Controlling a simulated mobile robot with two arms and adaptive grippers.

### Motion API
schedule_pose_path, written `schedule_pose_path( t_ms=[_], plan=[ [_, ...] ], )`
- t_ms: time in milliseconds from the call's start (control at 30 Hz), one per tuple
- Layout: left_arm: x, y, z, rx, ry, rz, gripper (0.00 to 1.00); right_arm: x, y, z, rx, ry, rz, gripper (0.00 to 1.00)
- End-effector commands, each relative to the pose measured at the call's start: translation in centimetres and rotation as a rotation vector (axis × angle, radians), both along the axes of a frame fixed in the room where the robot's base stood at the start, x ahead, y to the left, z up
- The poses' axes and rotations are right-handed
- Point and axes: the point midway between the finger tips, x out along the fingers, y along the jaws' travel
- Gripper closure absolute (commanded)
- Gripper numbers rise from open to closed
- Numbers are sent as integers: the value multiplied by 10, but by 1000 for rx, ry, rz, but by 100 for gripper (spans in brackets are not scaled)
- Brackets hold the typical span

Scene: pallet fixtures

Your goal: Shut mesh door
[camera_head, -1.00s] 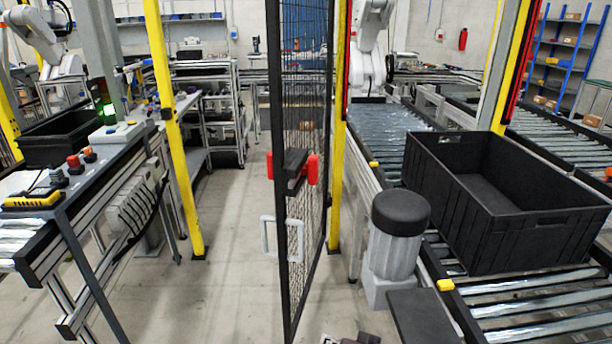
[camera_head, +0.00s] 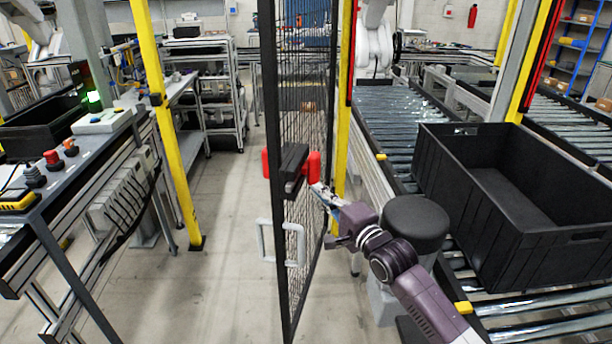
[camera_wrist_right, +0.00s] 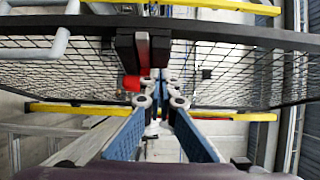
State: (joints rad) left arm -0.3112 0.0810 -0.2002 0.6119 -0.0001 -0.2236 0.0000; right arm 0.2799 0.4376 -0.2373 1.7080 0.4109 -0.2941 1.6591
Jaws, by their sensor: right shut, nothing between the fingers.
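The mesh door (camera_head: 308,130) has a black frame and stands ajar, nearly edge-on to me, in the head view. A black latch block (camera_head: 293,160) with red ends (camera_head: 313,166) and a white loop handle (camera_head: 263,240) are on its near edge. My right gripper (camera_head: 323,192) is shut and empty, just below and right of the latch, on the door's right face. In the right wrist view the gripper (camera_wrist_right: 158,82) points at the black latch (camera_wrist_right: 143,48) in front of the mesh (camera_wrist_right: 225,75). I cannot tell whether the tips touch it. My left gripper is out of view.
Yellow posts stand left (camera_head: 166,120) and right (camera_head: 345,110) of the door opening. A black crate (camera_head: 515,215) sits on the roller conveyor (camera_head: 395,120) at right, with a black-topped cylinder (camera_head: 415,220) before it. A workbench (camera_head: 80,165) is at left. Floor left of the door is clear.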

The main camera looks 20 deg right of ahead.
Motion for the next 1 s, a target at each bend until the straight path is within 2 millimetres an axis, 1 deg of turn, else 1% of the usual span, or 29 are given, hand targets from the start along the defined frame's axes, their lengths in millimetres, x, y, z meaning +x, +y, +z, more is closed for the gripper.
schedule_pose_path(
  t_ms=[33,67,167,267,400,433,500,567,833,1000],
  plan=[
    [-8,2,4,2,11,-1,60,9,2,3,0,0,0,100],
    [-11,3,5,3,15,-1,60,14,3,3,1,0,-1,100],
    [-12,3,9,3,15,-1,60,30,8,3,0,1,0,100],
    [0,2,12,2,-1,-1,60,45,12,3,-1,1,0,100],
    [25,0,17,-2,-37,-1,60,60,16,1,-1,2,0,100],
    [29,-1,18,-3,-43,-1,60,62,17,1,-1,1,0,100],
    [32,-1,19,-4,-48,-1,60,67,18,1,0,1,0,100],
    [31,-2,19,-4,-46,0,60,69,19,1,0,1,0,100],
    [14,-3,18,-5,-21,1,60,72,20,0,0,1,1,100],
    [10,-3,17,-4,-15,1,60,72,20,0,0,1,0,100]
  ],
)
